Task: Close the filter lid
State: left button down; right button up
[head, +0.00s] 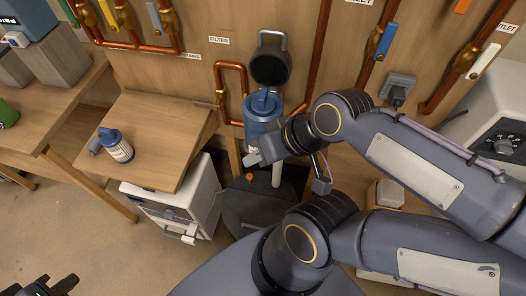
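The filter (262,112) is a blue upright cylinder on the wooden wall, below the FILTER label, with a blue handle-like piece on top. A dark round lid (270,68) with a grey loop handle stands raised above and behind it, apart from its top, so it looks open. My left gripper (45,287) is at the bottom left corner, cut off by the picture edge, far from the filter.
Copper pipes (320,50) with valves run up the wall on both sides of the filter. A white drawer cabinet (190,205) is below. Floor at lower left is clear.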

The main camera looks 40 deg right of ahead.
aim_at(271, 64)
jog(key=z, duration=1.4)
jog(key=j+u, duration=0.2)
jog(key=j, duration=0.15)
jog(key=i+j+u, duration=0.25)
jog(key=j+u, duration=0.2)
jog(key=j, duration=0.25)
